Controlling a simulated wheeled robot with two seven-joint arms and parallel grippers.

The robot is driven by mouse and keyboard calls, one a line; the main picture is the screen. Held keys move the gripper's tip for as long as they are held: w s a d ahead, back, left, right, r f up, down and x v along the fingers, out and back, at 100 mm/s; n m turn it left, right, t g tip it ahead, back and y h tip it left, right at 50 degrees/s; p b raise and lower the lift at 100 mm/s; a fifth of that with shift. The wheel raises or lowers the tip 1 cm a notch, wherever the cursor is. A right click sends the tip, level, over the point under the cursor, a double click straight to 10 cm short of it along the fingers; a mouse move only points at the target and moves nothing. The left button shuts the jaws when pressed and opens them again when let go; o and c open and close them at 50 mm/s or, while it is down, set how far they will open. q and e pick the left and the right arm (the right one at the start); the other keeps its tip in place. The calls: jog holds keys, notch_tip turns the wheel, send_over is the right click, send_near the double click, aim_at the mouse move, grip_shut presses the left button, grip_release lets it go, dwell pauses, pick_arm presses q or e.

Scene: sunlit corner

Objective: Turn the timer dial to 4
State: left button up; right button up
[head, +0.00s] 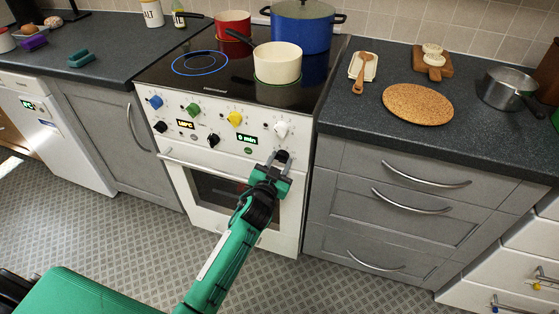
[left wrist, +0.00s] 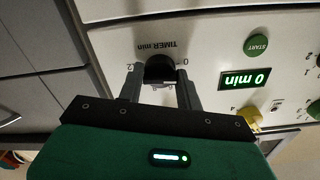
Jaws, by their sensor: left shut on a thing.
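The black timer dial (head: 283,156) is at the lower right of the white oven's control panel (head: 215,130). In the left wrist view the timer dial (left wrist: 160,69) sits under an upside-down "TIMER min" label, with 0 and 2 readable beside it. My left gripper (head: 281,161) is at the panel; in the wrist view its two fingers (left wrist: 160,78) stand on either side of the dial and are shut on it. The timer display (head: 247,139) reads 0 min, also in the wrist view (left wrist: 245,79). The dial's pointer is hard to make out. My right gripper is out of view.
A green START button (left wrist: 257,45) is near the display. White (head: 281,129), yellow (head: 234,119), green (head: 193,110) and blue (head: 155,102) knobs line the panel. A cream pan (head: 277,65) and a blue pot (head: 303,27) stand on the hob above. The oven door handle (head: 200,167) runs below.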

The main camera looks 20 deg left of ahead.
pick_arm(q)
jog(key=shift+m+p, duration=0.45)
jog(key=shift+m, duration=1.85)
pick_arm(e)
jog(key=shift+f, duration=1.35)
pick_arm(q)
jog(key=o, duration=1)
jog(key=shift+s+a, duration=0.15)
jog(key=shift+s, duration=3.3)
jog(key=shift+s+a, duration=0.1)
jog(key=shift+s, duration=3.35)
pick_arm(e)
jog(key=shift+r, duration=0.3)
